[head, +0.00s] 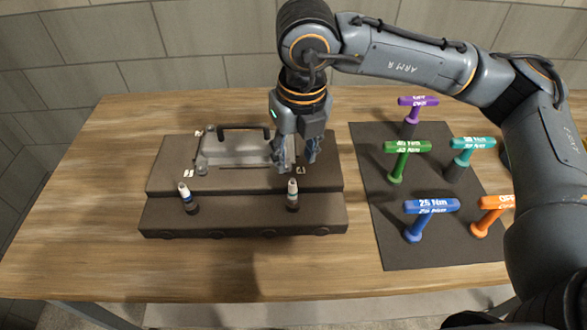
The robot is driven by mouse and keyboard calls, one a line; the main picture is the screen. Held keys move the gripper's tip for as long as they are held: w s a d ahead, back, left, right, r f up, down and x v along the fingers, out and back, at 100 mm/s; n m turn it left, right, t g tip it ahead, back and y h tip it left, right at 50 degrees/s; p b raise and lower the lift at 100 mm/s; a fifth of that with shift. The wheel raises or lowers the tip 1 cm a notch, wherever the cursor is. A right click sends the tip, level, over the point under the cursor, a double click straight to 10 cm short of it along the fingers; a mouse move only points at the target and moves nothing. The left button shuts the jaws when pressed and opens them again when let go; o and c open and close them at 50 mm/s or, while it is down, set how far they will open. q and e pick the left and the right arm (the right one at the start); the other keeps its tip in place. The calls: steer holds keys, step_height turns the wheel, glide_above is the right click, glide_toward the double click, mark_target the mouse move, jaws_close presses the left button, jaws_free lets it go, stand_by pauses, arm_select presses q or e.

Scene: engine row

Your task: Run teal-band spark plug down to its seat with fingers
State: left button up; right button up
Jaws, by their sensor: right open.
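The plug that appears to carry the teal band (292,192) stands upright at the front right of the dark engine block (240,215), its white top showing above a dark lower part. Its lower end is hidden, so I cannot tell how deep it sits. My right gripper (296,161) points down with its fingers apart. In the picture it is just above and behind this plug, and nothing shows between the fingers. A second plug with a white top and blue band (186,193) stands at the front left of the block. My left gripper is not in view.
A grey cover with a black handle (243,133) lies on the block behind the plugs. On the dark mat (370,165) at right stand several T-handled tools, including a blue one marked 25 Nm (431,206) and a green one (407,147). The wooden table (90,220) is clear at left.

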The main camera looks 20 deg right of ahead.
mark_target(291, 181)
steer(key=f+p, duration=0.1)
steer(key=f, duration=0.2)
steer(key=f+p, duration=0.1)
steer(key=f, duration=0.3)
steer(key=w+f+p, duration=0.1)
steer(key=f, duration=0.3)
steer(key=shift+w, duration=0.1)
steer(key=shift+r, duration=0.1)
jaws_close()
steer(key=shift+a+f+m+b, duration=0.1)
steer(key=shift+f+m+b, duration=0.2)
steer(key=shift+m+b, duration=0.8)
steer(key=m+b, duration=0.1)
steer(key=m, duration=0.2)
steer(key=shift+h, duration=0.3)
steer(key=m+b, duration=0.2)
steer(key=m, duration=0.2)
steer(key=m+b, duration=0.1)
steer(key=m, duration=0.3)
steer(key=shift+r+m+g+h, duration=0.15)
steer(key=shift+m+g+h, duration=0.15)
steer(key=shift+g+h, duration=0.1)
steer(key=m, duration=0.3)
steer(key=shift+m, duration=0.3)
